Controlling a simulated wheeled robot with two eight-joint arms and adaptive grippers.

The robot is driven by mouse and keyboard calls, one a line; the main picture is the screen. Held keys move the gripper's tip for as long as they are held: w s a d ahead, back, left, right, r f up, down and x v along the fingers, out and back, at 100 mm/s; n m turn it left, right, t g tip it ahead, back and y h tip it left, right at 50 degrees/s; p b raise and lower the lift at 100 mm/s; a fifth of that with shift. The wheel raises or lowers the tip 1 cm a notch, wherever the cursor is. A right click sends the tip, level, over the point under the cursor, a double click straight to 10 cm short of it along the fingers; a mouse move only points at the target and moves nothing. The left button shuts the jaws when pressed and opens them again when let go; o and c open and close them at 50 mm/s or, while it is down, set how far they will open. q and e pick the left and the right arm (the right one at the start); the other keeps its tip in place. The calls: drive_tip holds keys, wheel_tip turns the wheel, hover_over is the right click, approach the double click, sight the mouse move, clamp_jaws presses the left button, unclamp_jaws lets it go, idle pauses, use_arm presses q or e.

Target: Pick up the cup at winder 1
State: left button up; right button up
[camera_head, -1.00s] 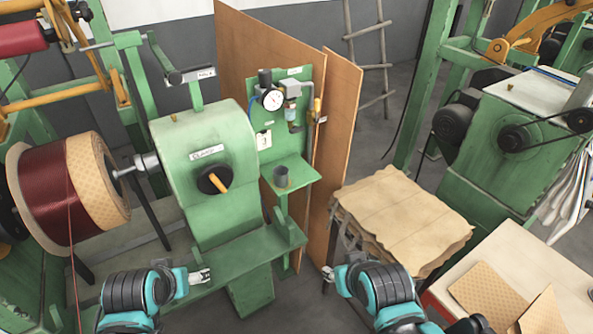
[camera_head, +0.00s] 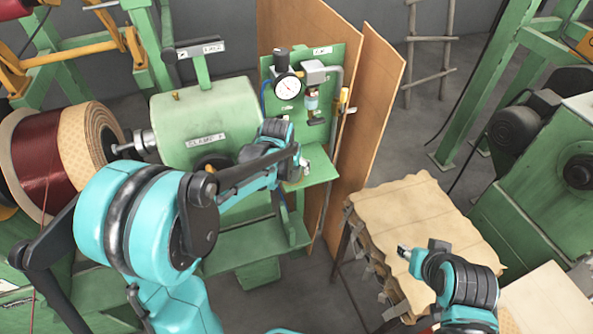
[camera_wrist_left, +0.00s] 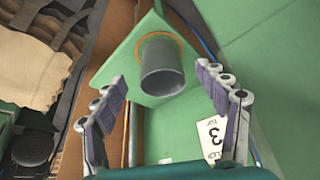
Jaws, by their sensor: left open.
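The grey cup (camera_wrist_left: 162,70) stands on a small green shelf (camera_wrist_left: 140,32), inside a tan ring mark, in the left wrist view. My left gripper (camera_wrist_left: 161,78) is open, with one finger on each side of the cup in that view and a gap to both. In the head view my left gripper (camera_head: 301,172) is at the shelf (camera_head: 322,168) below the gauge panel; the cup cannot be made out there behind my arm. My right gripper (camera_head: 405,251) is over the stack of tan sheets, away from the shelf; its finger state is unclear.
A green panel with a gauge (camera_head: 288,86) rises behind the shelf, beside a brown board (camera_head: 375,110). The green winder housing (camera_head: 200,115) and red wire coil (camera_head: 45,165) are at left. Tan sheets (camera_head: 425,215) are stacked at right.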

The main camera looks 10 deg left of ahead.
sight(292, 169)
use_arm(q)
drive_tip(key=x, duration=0.2)
drive_tip(key=b+x, duration=0.1)
drive_tip(key=x, duration=0.2)
drive_tip(key=shift+w+r+b, duration=0.15)
drive_tip(key=shift+w+b, duration=0.15)
drive_tip(key=shift+w, duration=0.05)
drive_tip(key=c, duration=1.3)
